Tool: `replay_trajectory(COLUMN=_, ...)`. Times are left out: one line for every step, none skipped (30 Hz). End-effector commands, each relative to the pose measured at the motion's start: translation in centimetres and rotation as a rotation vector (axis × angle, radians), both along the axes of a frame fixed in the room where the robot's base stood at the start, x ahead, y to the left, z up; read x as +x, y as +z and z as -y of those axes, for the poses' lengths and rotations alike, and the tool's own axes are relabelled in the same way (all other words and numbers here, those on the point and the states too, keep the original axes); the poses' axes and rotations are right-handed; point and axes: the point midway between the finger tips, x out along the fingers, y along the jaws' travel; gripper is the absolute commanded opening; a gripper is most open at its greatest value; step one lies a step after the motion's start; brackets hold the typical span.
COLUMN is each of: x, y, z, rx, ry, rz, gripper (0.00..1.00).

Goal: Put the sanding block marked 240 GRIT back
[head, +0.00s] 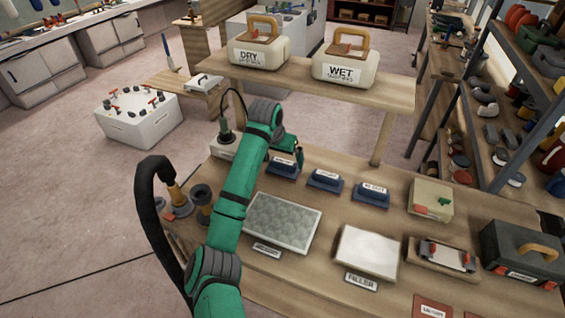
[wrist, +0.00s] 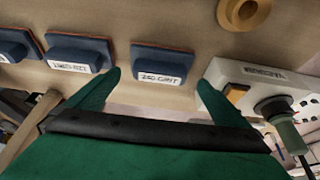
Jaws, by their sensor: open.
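The sanding block whose label appears to read 240 GRIT (wrist: 161,67) is dark blue with a thin reddish-brown edge. In the head view it is the leftmost block (head: 282,168) of a row on the wooden bench (head: 300,200). My gripper (wrist: 158,84) is open and empty, with its green fingertips on either side of the block in the wrist view. In the head view my gripper (head: 289,149) is just behind and above the block, apart from it as far as I can tell. Two similar blocks, the middle one (head: 325,180) and the right one (head: 371,193), stand alongside.
A white box marked VACUUM (wrist: 262,76) stands beside the 240 block. Tubs marked DRY (head: 258,55) and WET (head: 343,71) sit on a raised shelf (head: 385,94) behind. A perforated grey sheet (head: 283,221) and a FILLER board (head: 367,252) lie in front.

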Motion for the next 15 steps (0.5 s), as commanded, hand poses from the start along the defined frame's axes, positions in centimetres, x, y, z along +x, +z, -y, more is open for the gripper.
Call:
replay_trajectory(x=-0.3, y=1.1, z=-0.1, rx=-0.001, ry=-0.001, rz=0.004, gripper=1.0)
replay_trajectory(x=-0.5, y=1.6, z=-0.2, rx=-0.001, ry=-0.001, rz=0.003, gripper=1.0)
replay_trajectory(x=-0.8, y=2.3, z=-0.3, rx=-0.001, ry=-0.001, rz=0.003, gripper=1.0)
replay_trajectory(x=-1.0, y=2.9, z=-0.4, rx=-0.001, ry=-0.001, rz=0.003, gripper=1.0)
replay_trajectory(x=-1.2, y=3.4, z=-0.5, rx=-0.001, ry=-0.001, rz=0.003, gripper=1.0)
replay_trajectory(x=-1.4, y=4.0, z=-0.5, rx=0.0, ry=-0.002, rz=0.002, gripper=1.0)
replay_trajectory(x=-1.6, y=4.4, z=-0.6, rx=0.0, ry=-0.002, rz=0.002, gripper=1.0)
replay_trajectory(x=-1.8, y=4.8, z=-0.6, rx=0.0, ry=-0.003, rz=0.003, gripper=1.0)
replay_trajectory(x=-1.9, y=5.3, z=-0.7, rx=-0.001, ry=-0.002, rz=0.002, gripper=1.0)
replay_trajectory(x=-2.1, y=5.5, z=-0.8, rx=0.0, ry=-0.001, rz=0.001, gripper=1.0)
replay_trajectory(x=-2.2, y=5.8, z=-0.9, rx=0.0, ry=0.0, rz=0.001, gripper=1.0)
replay_trajectory(x=-2.3, y=6.1, z=-0.9, rx=0.0, ry=0.0, rz=0.001, gripper=1.0)
replay_trajectory(x=-2.4, y=6.2, z=-0.9, rx=0.0, ry=0.0, rz=0.001, gripper=1.0)
replay_trajectory(x=-2.4, y=6.4, z=-1.0, rx=0.0, ry=0.0, rz=0.0, gripper=1.0)
replay_trajectory(x=-2.5, y=6.5, z=-1.0, rx=0.0, ry=0.0, rz=0.0, gripper=1.0)
